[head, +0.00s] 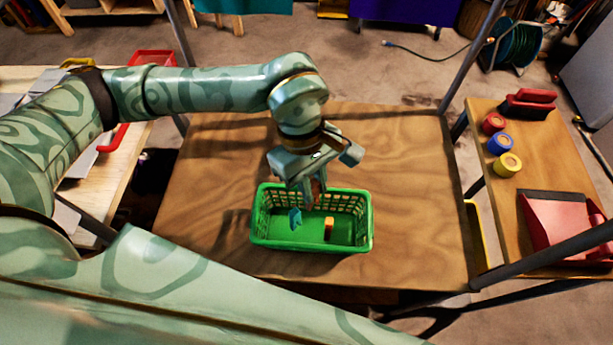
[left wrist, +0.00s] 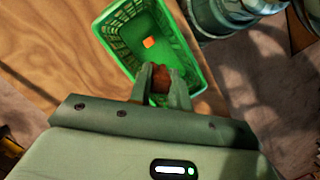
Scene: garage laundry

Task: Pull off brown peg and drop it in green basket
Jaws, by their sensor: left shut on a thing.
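The green basket (head: 312,247) stands on the wooden table, and it also shows in the left wrist view (left wrist: 112,48). My left gripper (head: 312,196) is over the basket, pointing down. In the left wrist view its fingers (left wrist: 163,84) are shut on the brown peg (left wrist: 160,79). The peg is partly hidden by the fingers; in the head view it shows as a brown bit (head: 316,189) between them. An orange piece (head: 329,223) and a blue piece (head: 295,218) lie inside the basket. My right gripper is not in view.
The wooden table (head: 215,190) is clear around the basket. On a side table at right are a red roll (head: 493,123), a blue roll (head: 500,144), a yellow roll (head: 508,164), a red brush (head: 528,103) and a red dustpan (head: 563,228). A table stands at left.

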